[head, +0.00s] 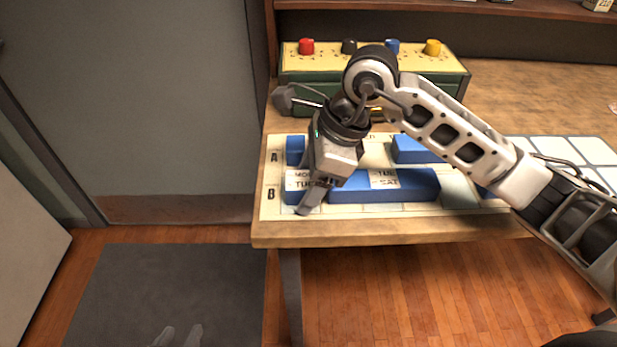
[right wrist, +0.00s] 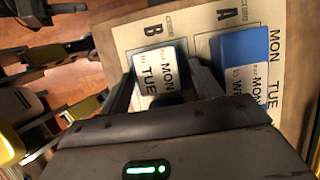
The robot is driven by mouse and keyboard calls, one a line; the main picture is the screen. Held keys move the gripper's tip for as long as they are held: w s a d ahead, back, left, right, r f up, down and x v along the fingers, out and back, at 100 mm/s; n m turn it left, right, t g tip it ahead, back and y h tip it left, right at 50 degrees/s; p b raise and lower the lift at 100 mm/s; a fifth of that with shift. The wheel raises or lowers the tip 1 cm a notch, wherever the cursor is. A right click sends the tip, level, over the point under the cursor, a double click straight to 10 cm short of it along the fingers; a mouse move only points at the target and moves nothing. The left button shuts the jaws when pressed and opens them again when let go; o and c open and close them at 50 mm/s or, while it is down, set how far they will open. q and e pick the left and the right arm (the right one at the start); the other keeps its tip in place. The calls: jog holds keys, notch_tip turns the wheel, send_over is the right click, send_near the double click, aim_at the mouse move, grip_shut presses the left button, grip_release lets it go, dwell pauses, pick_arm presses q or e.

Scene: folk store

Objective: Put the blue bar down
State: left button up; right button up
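A short blue bar (head: 292,196) labelled MON to TUE is at the left end of row B on the pale chart board (head: 268,209). My right gripper (head: 318,197) points down at it.
A longer blue bar (head: 385,188) lies in row B just right of the held one. Other blue bars lie in row A, one at the left (head: 295,149) and one farther right (head: 417,150). A button box (head: 300,66) stands behind the board. The wooden table's (head: 275,232) edge is close in front.

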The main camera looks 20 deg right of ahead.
jog(key=shift+r, duration=0.15)
jog(key=shift+r, duration=0.25)
jog(key=v, duration=1.1)
jog(key=shift+d+r, duration=0.25)
jog(key=shift+s, duration=0.1)
